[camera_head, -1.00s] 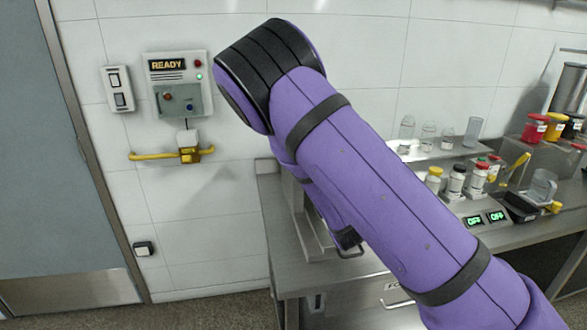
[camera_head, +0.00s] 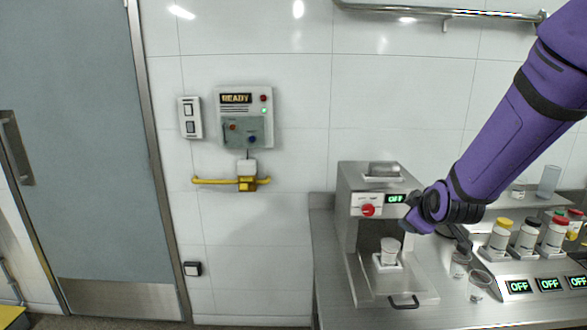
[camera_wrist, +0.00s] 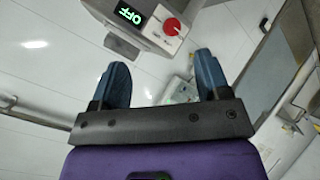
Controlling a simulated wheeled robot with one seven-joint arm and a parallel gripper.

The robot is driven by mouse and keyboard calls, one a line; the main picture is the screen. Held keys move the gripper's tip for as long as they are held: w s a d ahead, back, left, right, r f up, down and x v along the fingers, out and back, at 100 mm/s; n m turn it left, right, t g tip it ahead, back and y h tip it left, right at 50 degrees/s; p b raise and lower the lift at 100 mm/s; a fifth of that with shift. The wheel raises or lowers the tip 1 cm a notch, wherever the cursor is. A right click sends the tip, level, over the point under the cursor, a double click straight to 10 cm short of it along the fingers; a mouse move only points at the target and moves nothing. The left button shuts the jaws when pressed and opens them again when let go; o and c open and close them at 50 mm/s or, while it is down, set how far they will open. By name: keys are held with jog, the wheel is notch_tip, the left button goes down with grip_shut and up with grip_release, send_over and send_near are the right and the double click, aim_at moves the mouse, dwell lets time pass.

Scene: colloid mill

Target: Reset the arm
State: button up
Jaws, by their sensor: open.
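My arm reaches in from the upper right of the head view, with my gripper (camera_head: 416,218) in front of the right side of the steel mill (camera_head: 352,240). In the wrist view my gripper (camera_wrist: 163,78) has its two dark blue fingers spread apart, with nothing between them. The mill's OFF display (camera_wrist: 131,15) and red knob (camera_wrist: 172,26) show beyond the fingers there. In the head view the red knob (camera_head: 368,210) and OFF display (camera_head: 395,198) are on the mill's front, left of my gripper. A white cup (camera_head: 390,251) stands in the mill's bay.
Several capped jars (camera_head: 527,234) stand on the counter at the right, behind OFF displays (camera_head: 549,284). Two clear cups (camera_head: 478,285) stand beside the mill. A wall panel reading READY (camera_head: 244,117), a yellow handle (camera_head: 247,182) and a grey door (camera_head: 75,150) are at the left.

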jog(key=s+r+m+g, duration=0.2)
jog(key=s+r+m, duration=0.1)
jog(key=s, duration=0.7)
jog(key=s+d+r+m+g, duration=0.1)
jog(key=s+r+m, duration=0.2)
jog(key=s+r, duration=0.3)
jog(key=s+r+m+g, duration=0.2)
jog(key=s+r, duration=0.3)
jog(key=s, duration=0.9)
jog(key=shift+d+m+g+y, duration=0.3)
jog(key=shift+m, duration=0.4)
jog(key=shift+s, duration=0.1)
